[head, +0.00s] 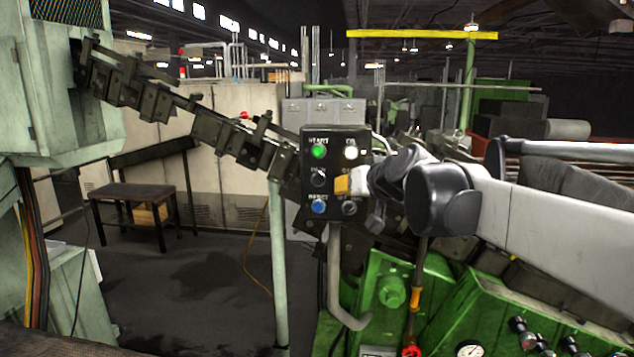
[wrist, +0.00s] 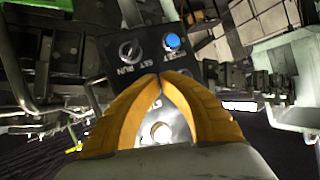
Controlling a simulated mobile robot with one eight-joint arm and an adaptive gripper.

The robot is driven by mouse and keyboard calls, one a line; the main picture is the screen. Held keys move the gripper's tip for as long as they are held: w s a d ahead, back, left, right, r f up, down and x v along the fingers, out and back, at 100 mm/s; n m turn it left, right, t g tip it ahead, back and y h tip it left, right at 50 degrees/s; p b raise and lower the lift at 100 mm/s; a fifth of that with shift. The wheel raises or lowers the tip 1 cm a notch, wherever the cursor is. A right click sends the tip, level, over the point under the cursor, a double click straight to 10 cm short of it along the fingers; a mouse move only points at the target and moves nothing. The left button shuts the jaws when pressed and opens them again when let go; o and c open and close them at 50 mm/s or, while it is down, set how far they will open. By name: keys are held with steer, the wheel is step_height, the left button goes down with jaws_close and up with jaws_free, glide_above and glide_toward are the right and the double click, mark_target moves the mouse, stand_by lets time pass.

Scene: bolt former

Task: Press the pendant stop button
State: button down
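The black pendant box (head: 310,160) stands upright at the middle of the head view. It carries a green START button (head: 319,152), a white lit lamp (head: 350,152), a blue RESET button (head: 319,206) and black selector switches. My gripper (head: 341,185) has its yellow fingertips in front of the middle right of the panel; contact cannot be told. In the wrist view, the two yellow fingers (wrist: 163,76) meet at the tips with nothing seen between them. The blue button (wrist: 172,41) and a SET/RUN switch (wrist: 129,50) show beyond them. No stop button is visible; the fingers hide part of the panel.
A grey post (head: 334,270) carries the pendant. Green machinery (head: 400,285) with gauges and levers stands below my arm. A dark slanted chain-like conveyor (head: 190,108) runs behind the box. Open floor (head: 190,275) lies at the left, near a small dark table (head: 135,192).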

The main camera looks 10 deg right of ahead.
steer(key=shift+s+a+p, duration=0.15)
steer(key=shift+s+a, duration=0.1)
steer(key=shift+s, duration=0.55)
steer(key=shift+s+a+p, duration=0.1)
steer(key=shift+s+a, duration=0.15)
steer(key=shift+s, duration=0.55)
steer(key=shift+s+a+p, duration=0.15)
steer(key=shift+s+a, duration=0.1)
steer(key=shift+s, duration=0.55)
steer(key=s+f+g+h+b, duration=0.1)
steer(key=s+f+b, duration=0.8)
steer(key=f, duration=1.1)
steer(key=s+d+f+g+h+b, duration=0.1)
steer(key=s+f+g+b, duration=0.2)
steer(key=s+f+b, duration=0.6)
steer(key=s+f+g+b, duration=0.2)
steer(key=s+f+b, duration=0.8)
steer(key=f+b, duration=1)
step_height(320, 180, down, 12)
steer(key=shift+d+r+h, duration=0.1)
steer(key=shift+d+h, duration=0.2)
steer(key=shift+h, duration=0.1)
